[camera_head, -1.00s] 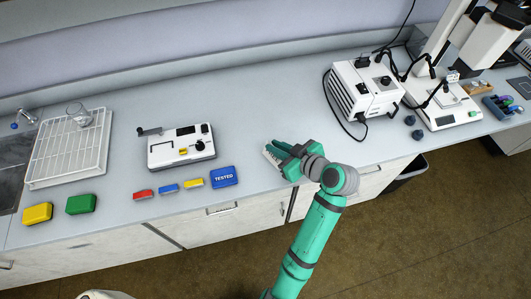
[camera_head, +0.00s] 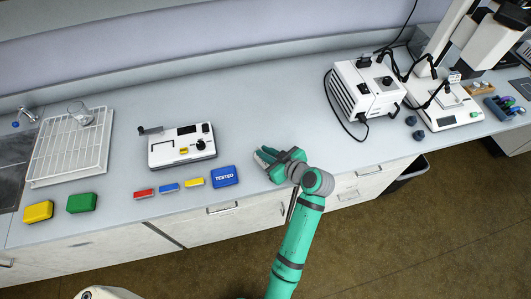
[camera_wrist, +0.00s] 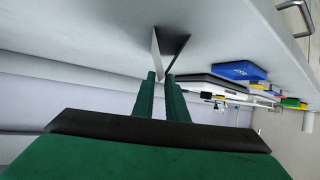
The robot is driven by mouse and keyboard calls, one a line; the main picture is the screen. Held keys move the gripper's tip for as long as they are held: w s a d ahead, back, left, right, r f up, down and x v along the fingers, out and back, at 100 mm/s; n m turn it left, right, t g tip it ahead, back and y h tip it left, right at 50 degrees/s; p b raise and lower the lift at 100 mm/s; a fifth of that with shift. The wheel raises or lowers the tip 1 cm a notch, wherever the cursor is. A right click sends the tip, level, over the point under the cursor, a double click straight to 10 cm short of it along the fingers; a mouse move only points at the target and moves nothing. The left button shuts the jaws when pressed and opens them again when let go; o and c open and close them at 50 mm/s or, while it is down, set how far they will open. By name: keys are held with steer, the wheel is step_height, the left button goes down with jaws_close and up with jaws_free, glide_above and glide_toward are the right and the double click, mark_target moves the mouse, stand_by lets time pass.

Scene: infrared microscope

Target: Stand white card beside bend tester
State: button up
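The white card (camera_wrist: 156,56) shows in the wrist view as a thin upright panel at my fingertips, one face pale and the other in dark shadow. My gripper (camera_wrist: 162,78) is nearly closed, with the card's edge between its fingers. In the head view my gripper (camera_head: 270,160) is low over the bench near its front edge, and the card is mostly hidden by the fingers. The bend tester (camera_head: 182,147), a white device with a dark lever at its left, stands to the left of my gripper, clearly apart from it.
A blue TESTED box (camera_head: 224,176) lies between the tester and my gripper, towards the front. Red, blue and yellow blocks (camera_head: 169,188) lie left of it. A white rack (camera_head: 70,147) holds a glass. A white power box (camera_head: 366,90) stands right. Bench behind my gripper is clear.

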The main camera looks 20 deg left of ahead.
steer(key=o, duration=0.5)
steer(key=shift+f, duration=0.3)
steer(key=shift+r, duration=0.15)
